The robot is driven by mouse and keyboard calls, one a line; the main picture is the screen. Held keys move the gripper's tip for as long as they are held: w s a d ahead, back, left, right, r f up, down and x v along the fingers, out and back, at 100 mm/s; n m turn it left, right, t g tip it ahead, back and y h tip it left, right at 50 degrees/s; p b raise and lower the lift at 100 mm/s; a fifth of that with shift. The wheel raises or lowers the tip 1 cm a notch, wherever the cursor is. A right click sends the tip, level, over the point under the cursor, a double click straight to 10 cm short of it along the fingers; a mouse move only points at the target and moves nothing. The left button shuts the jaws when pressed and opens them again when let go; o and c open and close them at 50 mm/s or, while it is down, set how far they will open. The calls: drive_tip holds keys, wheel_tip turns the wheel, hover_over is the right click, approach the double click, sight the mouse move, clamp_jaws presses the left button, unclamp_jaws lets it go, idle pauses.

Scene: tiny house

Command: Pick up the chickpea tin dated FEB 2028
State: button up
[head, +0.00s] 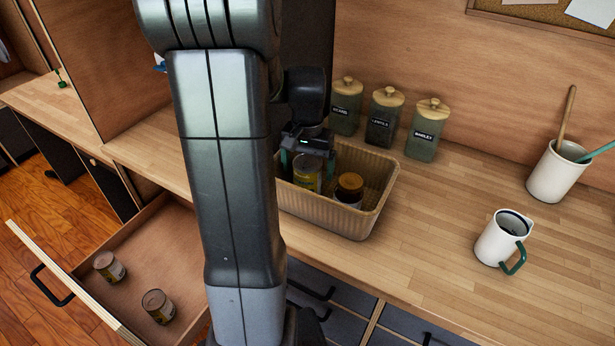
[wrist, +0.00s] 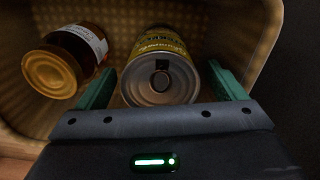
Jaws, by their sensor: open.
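A yellow-labelled tin (head: 307,172) stands in the basket on the counter; its lid and part of its label show in the wrist view (wrist: 160,75). No date can be read on it. My gripper (head: 308,150) is over the basket. In the wrist view its green fingers (wrist: 165,88) are open, one on each side of the tin; whether they touch it I cannot tell. Two more tins, one (head: 109,266) and another (head: 158,306), are in the open drawer, their dates too small to read.
The ribbed basket (head: 375,213) also holds a jar (head: 349,189) with an orange-brown lid, close to the left finger in the wrist view (wrist: 52,72). Three canisters (head: 384,116) stand behind. A mug (head: 501,240) and a utensil crock (head: 555,175) are at right. The drawer (head: 165,245) is open.

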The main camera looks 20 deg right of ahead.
drive_tip(key=shift+f, duration=0.45)
drive_tip(key=c, duration=1.4)
